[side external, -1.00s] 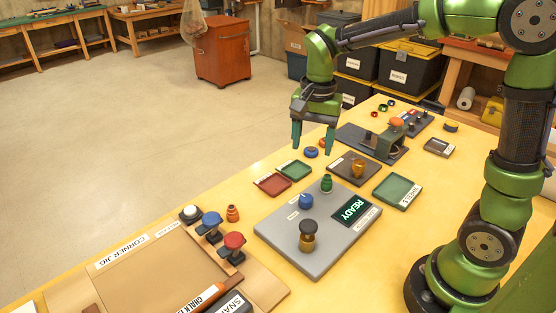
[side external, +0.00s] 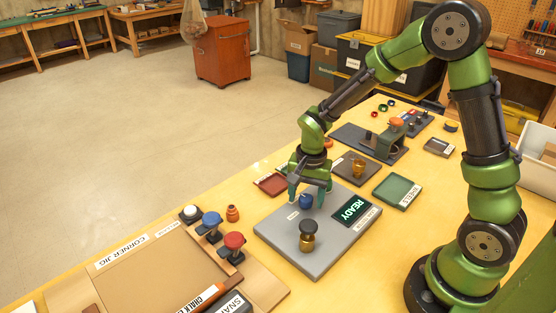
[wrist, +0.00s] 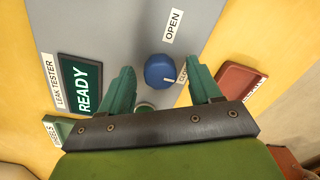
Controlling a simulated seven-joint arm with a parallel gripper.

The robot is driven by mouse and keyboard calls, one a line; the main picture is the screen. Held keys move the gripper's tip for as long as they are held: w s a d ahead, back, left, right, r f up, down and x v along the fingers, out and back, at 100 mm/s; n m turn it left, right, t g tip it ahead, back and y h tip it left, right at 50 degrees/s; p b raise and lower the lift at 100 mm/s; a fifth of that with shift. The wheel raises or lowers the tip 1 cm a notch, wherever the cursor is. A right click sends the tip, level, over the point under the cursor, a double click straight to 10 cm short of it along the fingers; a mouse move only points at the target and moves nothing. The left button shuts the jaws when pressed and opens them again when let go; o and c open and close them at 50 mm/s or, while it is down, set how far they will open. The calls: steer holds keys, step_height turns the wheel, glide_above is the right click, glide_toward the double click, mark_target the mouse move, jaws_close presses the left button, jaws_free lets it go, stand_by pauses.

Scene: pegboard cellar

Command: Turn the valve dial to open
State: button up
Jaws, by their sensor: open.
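The valve dial is a blue round knob (side external: 306,201) on the grey leak tester panel (side external: 285,240). In the wrist view the dial (wrist: 158,68) carries a white mark pointing toward the partly hidden label on its lower right. The OPEN label (wrist: 172,25) lies above it in that view. My gripper (side external: 308,190) is open and empty, pointing down just behind and over the dial. In the wrist view its green fingers (wrist: 160,67) stand apart to the left and right of the dial. I cannot tell whether either finger touches it.
A black-topped brass knob (side external: 307,236) stands on the panel in front of the dial. A READY screen (side external: 352,210) is to the right. A red tray (side external: 271,184) and a green tray (side external: 397,190) flank the panel.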

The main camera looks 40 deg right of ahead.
steer(key=shift+c, duration=0.4)
steer(key=c, duration=1)
steer(key=shift+o, duration=0.2)
steer(key=shift+n, duration=0.3)
steer(key=n, duration=0.8)
steer(key=shift+n, duration=0.4)
steer(key=n, duration=0.4)
steer(key=shift+d+n, duration=0.1)
steer(key=shift+n, duration=0.2)
steer(key=shift+w+n+g, duration=0.1)
steer(key=shift+n+g, duration=0.2)
steer(key=shift+n, duration=1.7)
